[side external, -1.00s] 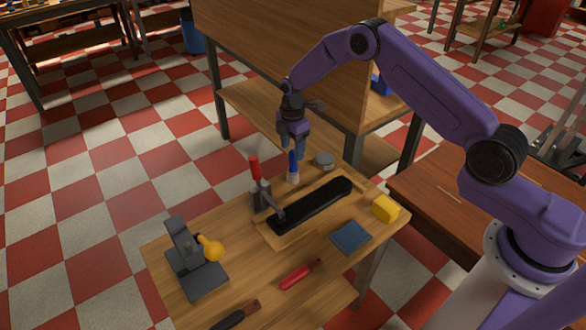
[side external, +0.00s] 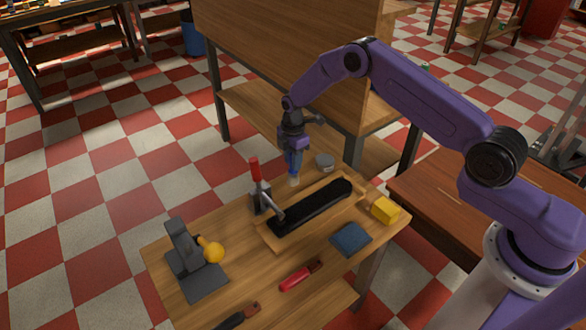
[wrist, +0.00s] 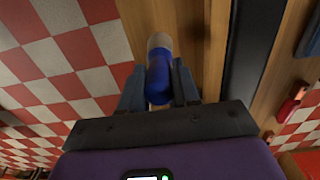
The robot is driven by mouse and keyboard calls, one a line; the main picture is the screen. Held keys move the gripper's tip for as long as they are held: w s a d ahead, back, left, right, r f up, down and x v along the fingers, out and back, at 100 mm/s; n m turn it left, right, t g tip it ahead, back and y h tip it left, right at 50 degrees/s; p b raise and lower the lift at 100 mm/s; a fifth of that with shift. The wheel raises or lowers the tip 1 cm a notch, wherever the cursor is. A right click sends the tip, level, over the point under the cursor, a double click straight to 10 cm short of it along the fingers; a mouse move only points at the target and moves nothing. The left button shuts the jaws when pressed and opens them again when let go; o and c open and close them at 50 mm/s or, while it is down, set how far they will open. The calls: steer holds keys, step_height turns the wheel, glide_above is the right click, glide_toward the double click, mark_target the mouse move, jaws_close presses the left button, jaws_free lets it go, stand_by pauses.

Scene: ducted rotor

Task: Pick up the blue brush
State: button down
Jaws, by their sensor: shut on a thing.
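The blue brush shows in the wrist view (wrist: 159,75) as a blue handle with a pale end, lying between the two fingers. In the side view my gripper (side external: 294,170) is low at the far edge of the small wooden table, pointing down. Its fingers are closed around the blue handle, and only the pale lower end of the brush (side external: 294,181) shows clearly below them. The brush looks upright, at or very near the table top; I cannot tell whether it touches. In the wrist view my gripper (wrist: 158,92) has a finger on each side of the handle.
A red-handled clamp (side external: 257,185) stands just left of the brush, and a black bar (side external: 312,206) lies on a wooden board. A grey round tin (side external: 324,162) is close on the right. A yellow block (side external: 385,210), blue pad (side external: 351,238) and red-handled tool (side external: 300,275) lie nearer.

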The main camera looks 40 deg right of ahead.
steer(key=shift+r, duration=0.1)
steer(key=shift+r, duration=0.45)
step_height(320, 180, up, 2)
steer(key=shift+r, duration=0.2)
steer(key=s+d+r, duration=0.1)
steer(key=s+r, duration=0.8)
steer(key=s, duration=0.5)
steer(key=shift+d+r, duration=0.25)
steer(key=shift+d, duration=0.05)
